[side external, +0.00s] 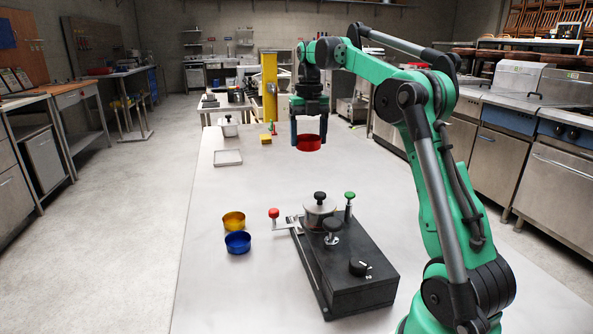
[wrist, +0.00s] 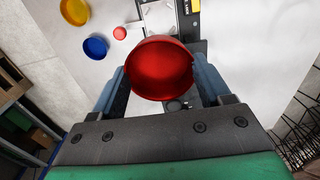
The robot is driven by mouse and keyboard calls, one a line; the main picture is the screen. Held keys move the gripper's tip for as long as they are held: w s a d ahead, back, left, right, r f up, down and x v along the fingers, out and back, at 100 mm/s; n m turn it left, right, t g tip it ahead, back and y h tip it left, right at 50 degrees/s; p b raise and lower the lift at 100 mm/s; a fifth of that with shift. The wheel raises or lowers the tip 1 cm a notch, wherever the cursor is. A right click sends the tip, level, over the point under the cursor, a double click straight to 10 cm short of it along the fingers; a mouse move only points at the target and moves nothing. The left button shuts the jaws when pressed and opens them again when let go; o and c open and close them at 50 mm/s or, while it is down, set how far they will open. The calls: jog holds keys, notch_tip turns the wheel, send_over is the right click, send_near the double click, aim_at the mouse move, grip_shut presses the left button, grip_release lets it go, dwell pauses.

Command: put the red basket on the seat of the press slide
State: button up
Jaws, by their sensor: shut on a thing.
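The red basket (side external: 309,143) is a round, open cup. My gripper (side external: 309,136) is shut on it, one finger on each side, and holds it upright above the table. The basket fills the middle of the wrist view (wrist: 160,68), between the fingers. The press (side external: 345,270) has a black base, a round metal part with a black knob on top, and a green-knobbed lever. The metal press slide (side external: 290,227) sticks out at its left with a red knob (side external: 274,213). The slide's seat is not clearly visible. In the wrist view, the basket hides part of the press.
A yellow basket (side external: 234,221) and a blue basket (side external: 238,243) stand left of the press. A shallow square tray (side external: 228,158), a pot (side external: 228,128) and a yellow block (side external: 266,139) are farther back. The table (side external: 215,190) is clear between the tray and the baskets.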

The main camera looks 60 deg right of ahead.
notch_tip(320, 180, down, 19)
jog(key=shift+f, duration=0.1)
dwell(0.3)
jog(key=shift+f, duration=0.15)
jog(key=o, duration=1.2)
notch_tip(320, 180, up, 12)
jog(key=s+a+r+m+t+h, duration=0.1)
jog(key=a+r+m+t, duration=0.25)
jog(key=a+m, duration=1.1)
jog(key=shift+s+a+f+m+t+y, duration=0.15)
jog(key=shift+s+a+f+m+t, duration=0.65)
jog(key=shift+a+m, duration=1.15)
jog(key=shift+s+a+f+m+t+y, duration=0.2)
jog(key=shift+s+a+f+m+t, duration=0.3)
jog(key=shift+s+a+m, duration=1)
jog(key=shift+s+a+f+m+t+y, duration=0.15)
jog(key=shift+s+a+f+m+t, duration=0.5)
jog(key=shift+a+m, duration=1.7)
jog(key=shift+w+d+m, duration=0.15)
jog(key=shift+d+m, duration=0.3)
jog(key=shift+d, duration=0.05)
